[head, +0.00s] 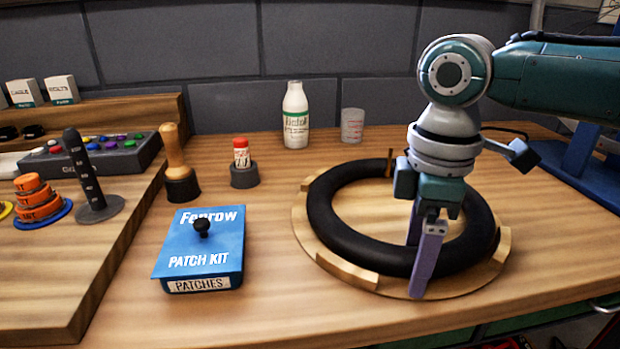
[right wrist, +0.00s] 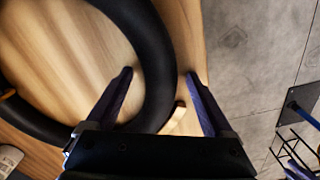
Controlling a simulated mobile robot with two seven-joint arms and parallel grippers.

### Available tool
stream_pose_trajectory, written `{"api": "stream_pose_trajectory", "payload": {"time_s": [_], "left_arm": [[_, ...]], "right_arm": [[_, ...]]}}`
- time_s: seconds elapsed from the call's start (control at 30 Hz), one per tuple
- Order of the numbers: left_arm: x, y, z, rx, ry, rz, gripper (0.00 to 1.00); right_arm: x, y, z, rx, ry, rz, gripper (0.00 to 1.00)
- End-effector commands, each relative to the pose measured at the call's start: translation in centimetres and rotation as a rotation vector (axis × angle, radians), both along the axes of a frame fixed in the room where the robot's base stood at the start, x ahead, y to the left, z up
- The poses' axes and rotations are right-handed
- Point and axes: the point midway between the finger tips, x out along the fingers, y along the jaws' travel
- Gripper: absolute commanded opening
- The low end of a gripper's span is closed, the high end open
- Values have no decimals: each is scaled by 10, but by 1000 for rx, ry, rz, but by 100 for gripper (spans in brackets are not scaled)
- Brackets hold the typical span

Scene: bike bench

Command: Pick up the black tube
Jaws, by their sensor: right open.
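The black tube (head: 340,228) is a thick ring lying flat on a round wooden stand (head: 303,232) with low raised blocks at its rim. A short brass-coloured stem (head: 389,165) stands up at its back. My right gripper (head: 422,268) points down over the front right part of the ring and hides some of it. In the right wrist view, my right gripper (right wrist: 158,76) is open, and the tube (right wrist: 156,55) runs between its two fingers, one toward the inside of the ring and one outside. I cannot tell whether either finger touches it. My left gripper is not in view.
A blue patch kit box (head: 202,250) stands left of the stand. A white bottle (head: 295,115) and a clear cup (head: 352,125) stand behind. A blue frame (head: 580,160) is at the right. The bench ends near the ring, with grey floor (right wrist: 250,70) beyond.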

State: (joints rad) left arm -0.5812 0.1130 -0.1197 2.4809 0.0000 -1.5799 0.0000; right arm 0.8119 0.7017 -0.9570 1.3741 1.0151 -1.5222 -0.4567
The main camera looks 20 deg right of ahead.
Motion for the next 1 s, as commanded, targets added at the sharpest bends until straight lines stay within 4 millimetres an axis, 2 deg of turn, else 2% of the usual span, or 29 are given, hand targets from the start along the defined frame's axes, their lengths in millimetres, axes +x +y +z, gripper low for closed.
{"api": "stream_pose_trajectory", "payload": {"time_s": [0.17, 0.9, 1.0], "left_arm": [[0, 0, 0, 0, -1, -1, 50], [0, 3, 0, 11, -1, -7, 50], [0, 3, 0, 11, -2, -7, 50]], "right_arm": [[0, 0, 0, 0, 0, 0, 84], [0, 0, 1, 0, 0, 0, 1], [0, 0, 1, 0, -1, 0, 0]]}}
